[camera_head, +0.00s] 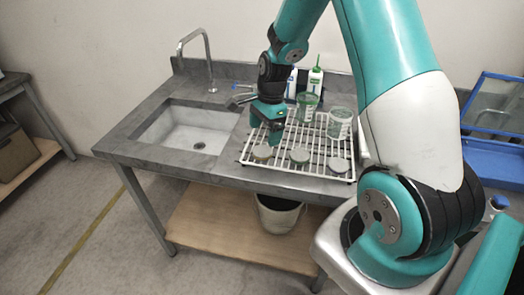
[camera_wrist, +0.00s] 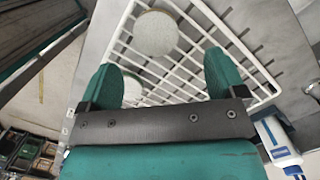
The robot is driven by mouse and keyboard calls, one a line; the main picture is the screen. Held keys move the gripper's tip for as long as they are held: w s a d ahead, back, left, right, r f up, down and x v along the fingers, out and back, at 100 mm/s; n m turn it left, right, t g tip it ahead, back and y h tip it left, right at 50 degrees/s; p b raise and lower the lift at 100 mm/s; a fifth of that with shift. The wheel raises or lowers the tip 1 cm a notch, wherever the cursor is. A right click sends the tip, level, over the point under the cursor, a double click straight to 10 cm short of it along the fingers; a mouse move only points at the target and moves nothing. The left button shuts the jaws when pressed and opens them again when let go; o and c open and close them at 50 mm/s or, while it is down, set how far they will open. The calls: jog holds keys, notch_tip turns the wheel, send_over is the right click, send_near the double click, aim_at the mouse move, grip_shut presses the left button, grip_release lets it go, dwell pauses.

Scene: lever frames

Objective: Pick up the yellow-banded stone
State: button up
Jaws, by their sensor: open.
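My gripper (camera_head: 268,132) is above the left part of the rack, pointing down, near the left stone. In the wrist view my gripper (camera_wrist: 164,72) is open and empty. One stone (camera_wrist: 155,33) shows beyond the fingertips; another stone (camera_wrist: 132,88) is partly hidden by the left finger.
Two clear cups, one greenish (camera_head: 307,107) and one pale (camera_head: 340,122), stand at the rack's back. Bottles (camera_head: 315,80) stand behind them. A sink (camera_head: 185,132) with a tap (camera_head: 209,65) is at left. A bucket (camera_head: 279,214) is under the counter.

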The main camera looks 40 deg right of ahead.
aim_at(263, 151)
jog(key=shift+s+a+f+p, duration=0.15)
jog(key=shift+f+p, duration=0.15)
jog(key=shift+f, duration=0.7)
jog(key=shift+a+f+p, duration=0.2)
jog(key=shift+f+p, duration=0.05)
jog(key=shift+f, duration=0.75)
jog(key=shift+s+a+f+p, duration=0.15)
jog(key=shift+f+p, duration=0.15)
jog(key=shift+f, duration=0.7)
jog(key=c, duration=1)
jog(key=shift+c, duration=0.2)
